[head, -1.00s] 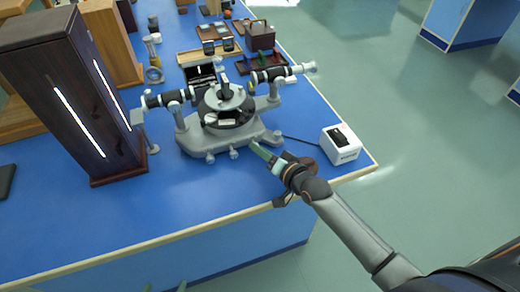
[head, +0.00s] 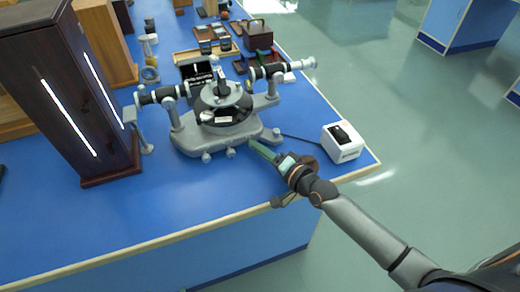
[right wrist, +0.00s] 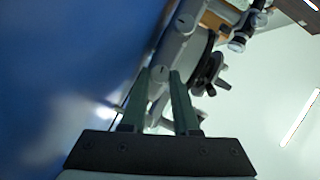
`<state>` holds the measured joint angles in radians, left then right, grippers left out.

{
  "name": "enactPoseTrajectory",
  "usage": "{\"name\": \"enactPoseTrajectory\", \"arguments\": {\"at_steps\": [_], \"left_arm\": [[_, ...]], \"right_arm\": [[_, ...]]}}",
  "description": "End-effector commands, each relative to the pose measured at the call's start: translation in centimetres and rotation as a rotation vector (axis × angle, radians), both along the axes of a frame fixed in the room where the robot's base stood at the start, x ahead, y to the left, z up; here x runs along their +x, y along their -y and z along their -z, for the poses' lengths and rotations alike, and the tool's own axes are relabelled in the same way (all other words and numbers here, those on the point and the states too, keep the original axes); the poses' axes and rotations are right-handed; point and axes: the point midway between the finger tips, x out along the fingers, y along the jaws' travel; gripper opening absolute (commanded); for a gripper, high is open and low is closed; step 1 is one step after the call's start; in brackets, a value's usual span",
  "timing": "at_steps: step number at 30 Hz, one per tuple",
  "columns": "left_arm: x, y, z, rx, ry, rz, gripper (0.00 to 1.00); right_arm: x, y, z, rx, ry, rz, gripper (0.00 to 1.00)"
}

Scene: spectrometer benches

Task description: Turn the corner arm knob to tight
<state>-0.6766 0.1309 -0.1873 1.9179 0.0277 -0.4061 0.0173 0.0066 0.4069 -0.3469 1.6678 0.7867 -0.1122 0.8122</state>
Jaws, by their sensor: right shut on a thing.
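The grey spectrometer (head: 215,133) stands on the blue bench, with a black round table on top and a tube to each side. My right gripper (head: 251,146) reaches its front right foot from the right. In the right wrist view its two green fingers (right wrist: 160,74) stand a little apart, shut on a small grey knob (right wrist: 157,90) at the instrument's corner. The fingers hide part of the knob, and its turn cannot be read. My left gripper is not in view.
A white box with a black switch (head: 343,142) stands right of my gripper, joined by a cable. A tall dark wooden cabinet (head: 75,95) stands at left. The bench's front edge (head: 160,243) is close, with bare blue top before the instrument.

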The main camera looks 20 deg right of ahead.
Motion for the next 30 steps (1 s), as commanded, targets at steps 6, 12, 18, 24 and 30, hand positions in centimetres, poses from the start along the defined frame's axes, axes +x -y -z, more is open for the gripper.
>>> {"name": "enactPoseTrajectory", "arguments": {"at_steps": [6, 12, 18, 24, 30], "left_arm": [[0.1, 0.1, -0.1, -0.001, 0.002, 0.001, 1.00], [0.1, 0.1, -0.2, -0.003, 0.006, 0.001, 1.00], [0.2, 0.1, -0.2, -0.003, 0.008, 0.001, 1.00], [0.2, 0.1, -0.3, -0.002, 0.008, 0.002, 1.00], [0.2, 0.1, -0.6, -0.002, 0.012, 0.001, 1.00]], "right_arm": [[0.1, 0.0, -0.2, 0.000, 0.004, 0.002, 0.30], [0.1, 0.0, -0.1, 0.000, 0.002, 0.000, 0.52], [0.0, 0.0, -0.1, -0.001, 0.001, 0.000, 0.59], [-0.4, 0.2, -0.1, -0.001, 0.000, 0.000, 0.59], [-3.0, 1.2, -0.4, -0.002, -0.003, -0.001, 0.59]]}}
